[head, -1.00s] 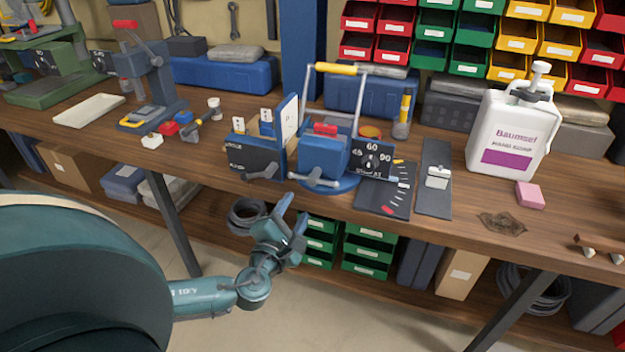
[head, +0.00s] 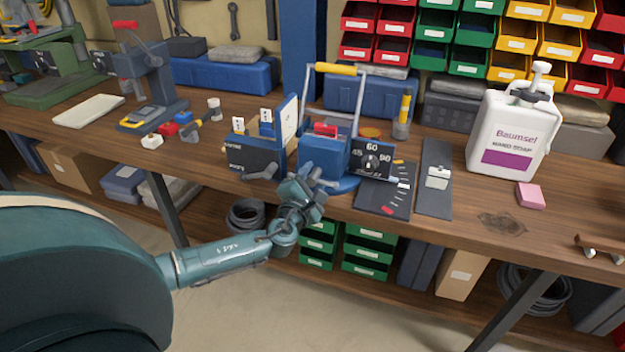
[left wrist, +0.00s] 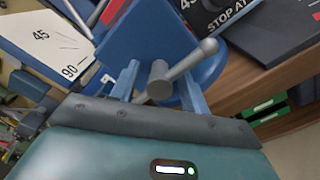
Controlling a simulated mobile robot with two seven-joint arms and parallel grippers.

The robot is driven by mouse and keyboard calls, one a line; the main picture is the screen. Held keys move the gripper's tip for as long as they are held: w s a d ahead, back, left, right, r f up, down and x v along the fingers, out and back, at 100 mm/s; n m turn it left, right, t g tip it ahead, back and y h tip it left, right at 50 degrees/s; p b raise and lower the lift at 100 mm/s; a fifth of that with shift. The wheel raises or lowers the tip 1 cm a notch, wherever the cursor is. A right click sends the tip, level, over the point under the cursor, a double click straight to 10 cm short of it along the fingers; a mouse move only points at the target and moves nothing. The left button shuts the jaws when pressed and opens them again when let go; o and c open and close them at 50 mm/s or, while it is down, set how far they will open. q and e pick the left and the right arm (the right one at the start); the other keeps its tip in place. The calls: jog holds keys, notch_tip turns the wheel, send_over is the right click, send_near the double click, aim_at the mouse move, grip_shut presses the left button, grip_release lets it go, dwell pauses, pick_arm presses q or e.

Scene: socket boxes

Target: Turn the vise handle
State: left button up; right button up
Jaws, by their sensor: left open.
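The blue vise (head: 322,155) stands on a round blue base near the front edge of the bench. In the left wrist view, its grey handle (left wrist: 190,60) is a bar slanting up to the right from a round hub. My left gripper (head: 312,178) is at the vise's front and hides most of the handle in the head view. In the left wrist view, the left gripper (left wrist: 160,88) is open, with one blue finger on each side of the hub. I cannot tell whether either finger touches it. My right gripper is not in view.
A black dial sign (head: 371,160) marked 45, 60 and 90 stands right of the vise, above a dark plate (head: 385,197) with coloured marks. A soap jug (head: 513,135) stands farther right.

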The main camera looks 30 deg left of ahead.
pick_arm(q)
jog(key=shift+c, duration=0.5)
jog(key=c, duration=0.6)
jog(key=shift+c, duration=1.4)
jog(key=shift+n, duration=0.3)
